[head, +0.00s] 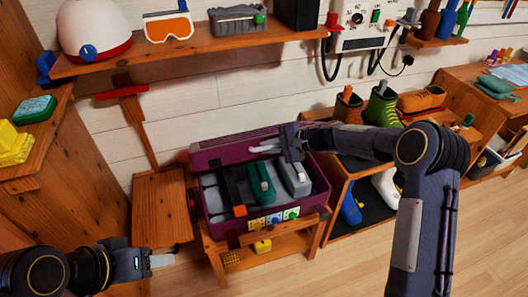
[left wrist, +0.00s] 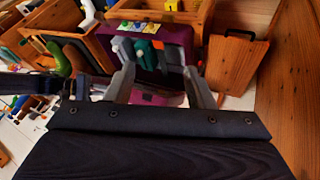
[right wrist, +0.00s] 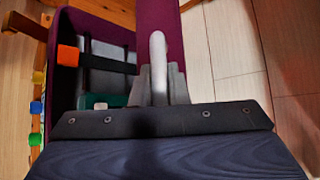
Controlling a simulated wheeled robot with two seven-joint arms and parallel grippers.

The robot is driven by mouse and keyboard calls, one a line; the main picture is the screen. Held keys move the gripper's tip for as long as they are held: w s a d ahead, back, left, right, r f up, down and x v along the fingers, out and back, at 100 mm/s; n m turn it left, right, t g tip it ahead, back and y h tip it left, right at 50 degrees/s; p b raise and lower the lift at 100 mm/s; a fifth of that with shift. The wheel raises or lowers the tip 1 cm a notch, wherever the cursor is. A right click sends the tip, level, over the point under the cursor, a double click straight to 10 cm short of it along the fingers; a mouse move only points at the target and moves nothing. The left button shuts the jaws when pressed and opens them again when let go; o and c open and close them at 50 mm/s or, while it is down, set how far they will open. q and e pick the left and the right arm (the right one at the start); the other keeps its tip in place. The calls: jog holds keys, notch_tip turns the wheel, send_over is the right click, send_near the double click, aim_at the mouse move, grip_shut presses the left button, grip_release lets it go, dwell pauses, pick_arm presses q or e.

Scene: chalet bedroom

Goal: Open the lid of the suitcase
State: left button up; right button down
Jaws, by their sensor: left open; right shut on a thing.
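The purple suitcase (head: 216,228) stands on a low wooden bench with its lid (head: 220,150) raised at the back, near the wall. Grey, black and green things lie inside it. It also shows in the left wrist view (left wrist: 178,40) and the right wrist view (right wrist: 62,120). My right gripper (head: 262,149) is at the raised lid, above the suitcase's back part. It is shut on a pale rounded bar (right wrist: 158,50) beside the purple lid; I cannot tell whether the bar is fixed to the lid. My left gripper (head: 163,261) is open and empty, low and left of the suitcase.
A wooden shelf (head: 190,50) with a helmet, goggles and a box runs above. A boot rack (head: 342,190) stands right of the suitcase, under my right arm. The floor (head: 340,270) in front is free.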

pick_arm(q)
jog(key=shift+w+a+f+m, duration=0.15)
jog(key=shift+f+m, duration=0.2)
jog(key=shift+m, duration=0.05)
jog(key=shift+c, duration=1.3)
jog(key=w+a+f+m+g+y, duration=0.1)
jog(key=m, duration=0.1)
jog(key=w+a+f+m+g+y, duration=0.1)
jog(key=m+y, duration=0.1)
jog(key=w+a+f+m+g+y, duration=0.1)
jog(key=m, duration=0.1)
jog(key=shift+w+f+m+g, duration=0.35)
jog(key=shift+w+m+g, duration=0.05)
grip_shut()
jog(key=w+d+f+m+t+y, duration=0.2)
jog(key=w+m+y, duration=0.2)
jog(key=w+m, duration=0.3)
jog(key=w+d+f+m+t+y, duration=0.2)
jog(key=w+d+m+y, duration=0.1)
jog(key=w+m, duration=0.35)
jog(key=w+d+f+m+t+h, duration=0.2)
jog(key=w+d+f+m+t, duration=0.15)
jog(key=d+m, duration=0.4)
jog(key=w+d+f+m+t+h, duration=0.1)
jog(key=w+d+f+m+t, duration=0.3)
jog(key=d, duration=0.6)
jog(key=w+a+r+m, duration=0.1)
jog(key=w+a, duration=0.2)
jog(key=w, duration=0.8)
